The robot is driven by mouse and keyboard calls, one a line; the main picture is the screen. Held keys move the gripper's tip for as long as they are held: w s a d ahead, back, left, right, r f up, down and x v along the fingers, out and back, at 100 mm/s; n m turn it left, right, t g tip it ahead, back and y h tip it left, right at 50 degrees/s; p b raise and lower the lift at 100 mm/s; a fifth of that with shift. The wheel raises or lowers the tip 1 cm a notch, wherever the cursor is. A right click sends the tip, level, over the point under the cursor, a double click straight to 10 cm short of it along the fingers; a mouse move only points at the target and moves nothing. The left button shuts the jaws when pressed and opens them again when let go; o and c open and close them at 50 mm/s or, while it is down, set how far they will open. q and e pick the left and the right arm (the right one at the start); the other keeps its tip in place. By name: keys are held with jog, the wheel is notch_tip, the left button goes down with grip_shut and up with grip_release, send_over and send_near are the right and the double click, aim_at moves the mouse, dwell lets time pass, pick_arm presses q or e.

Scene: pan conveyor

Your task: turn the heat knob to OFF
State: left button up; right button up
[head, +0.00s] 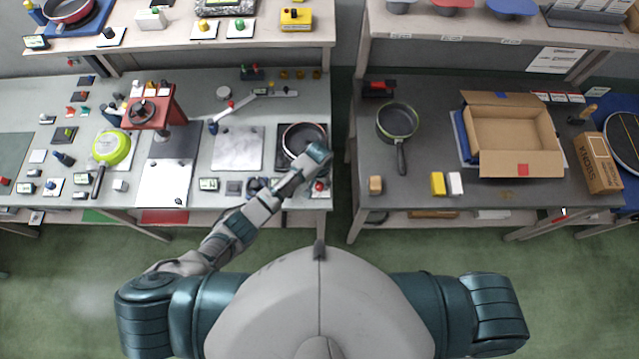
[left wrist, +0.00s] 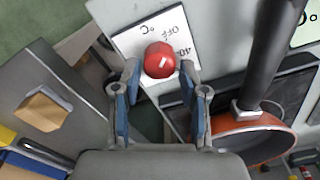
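The heat knob (left wrist: 160,60) is red and round with a small white mark, on a white dial plate (left wrist: 128,42) printed with OFF, 40 and °C. I cannot tell for sure which print the mark points at. In the head view the knob (head: 320,186) is at the front right corner of the left table. My left gripper (left wrist: 160,72) is open, with one blue-padded finger on each side of the knob and small gaps visible. In the head view the left hand (head: 317,153) is above this corner; its fingertips are hidden. My right gripper is out of view.
A pan with an orange-red rim (left wrist: 272,126) stands beside the dial plate, its dark handle (left wrist: 272,50) close to the right finger. The right table (head: 410,195) lies across a gap, with a dark pan (head: 398,120) and an open cardboard box (head: 512,168).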

aim_at(320, 184)
pick_arm(q)
jog(key=shift+o, duration=0.3)
jog(key=shift+s+f, duration=0.15)
jog(key=shift+f, duration=0.1)
notch_tip(320, 184, up, 12)
dwell(0.6)
